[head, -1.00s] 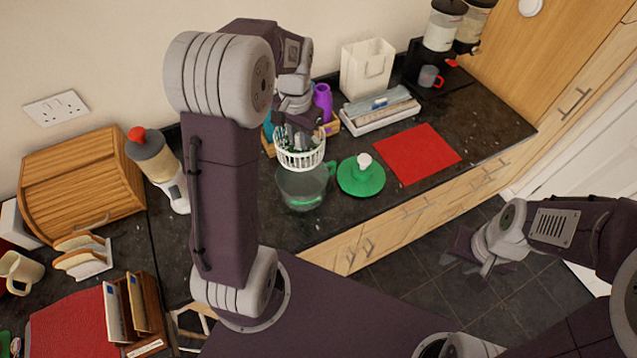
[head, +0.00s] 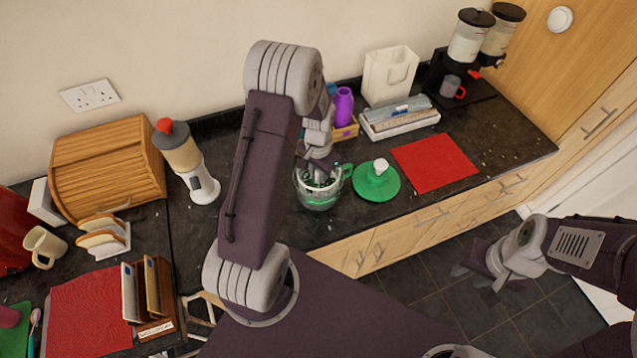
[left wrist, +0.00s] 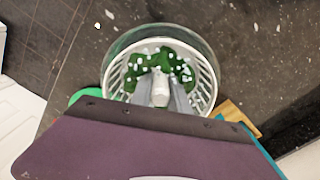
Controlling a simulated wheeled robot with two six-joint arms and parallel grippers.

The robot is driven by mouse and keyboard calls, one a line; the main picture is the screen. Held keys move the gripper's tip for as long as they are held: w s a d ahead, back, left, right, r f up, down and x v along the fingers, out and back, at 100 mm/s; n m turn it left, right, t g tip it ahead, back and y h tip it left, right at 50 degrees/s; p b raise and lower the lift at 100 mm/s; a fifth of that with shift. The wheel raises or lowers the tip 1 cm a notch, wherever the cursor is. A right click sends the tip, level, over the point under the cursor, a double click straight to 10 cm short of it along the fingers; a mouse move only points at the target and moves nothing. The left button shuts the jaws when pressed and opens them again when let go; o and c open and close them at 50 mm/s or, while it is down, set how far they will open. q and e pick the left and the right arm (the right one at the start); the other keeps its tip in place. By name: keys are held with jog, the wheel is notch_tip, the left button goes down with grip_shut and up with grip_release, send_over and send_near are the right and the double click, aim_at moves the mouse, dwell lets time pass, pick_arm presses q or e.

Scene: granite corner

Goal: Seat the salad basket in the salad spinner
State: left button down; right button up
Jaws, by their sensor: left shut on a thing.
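The clear salad spinner bowl (head: 318,199) with a green handle stands on the dark counter. The white slatted salad basket (left wrist: 204,88) holds green leaves and sits down inside the bowl's rim in the left wrist view. The bowl's clear rim (left wrist: 150,29) shows around it. I cannot tell whether the basket rests on the bottom. My left gripper (head: 318,176) reaches down into the basket and is shut on it; its fingers also show in the left wrist view (left wrist: 160,98). The green lid (head: 376,186) with a white knob lies right of the bowl. My right gripper (head: 478,275) hangs empty over the floor.
A red mat (head: 435,162) lies right of the lid. A wooden crate (head: 347,131) with a purple bottle (head: 344,105) stands close behind the bowl. A blender-like bottle (head: 186,163) stands to the left. Bare counter lies in front of the bowl.

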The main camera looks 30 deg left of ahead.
pick_arm(q)
notch_tip(320, 180, down, 3)
jog(key=shift+f, duration=0.15)
jog(key=shift+w+f, duration=0.1)
jog(key=shift+f, duration=0.2)
jog(key=shift+f, duration=0.15)
jog(key=c, duration=1.3)
grip_release()
jog(key=shift+o, duration=0.2)
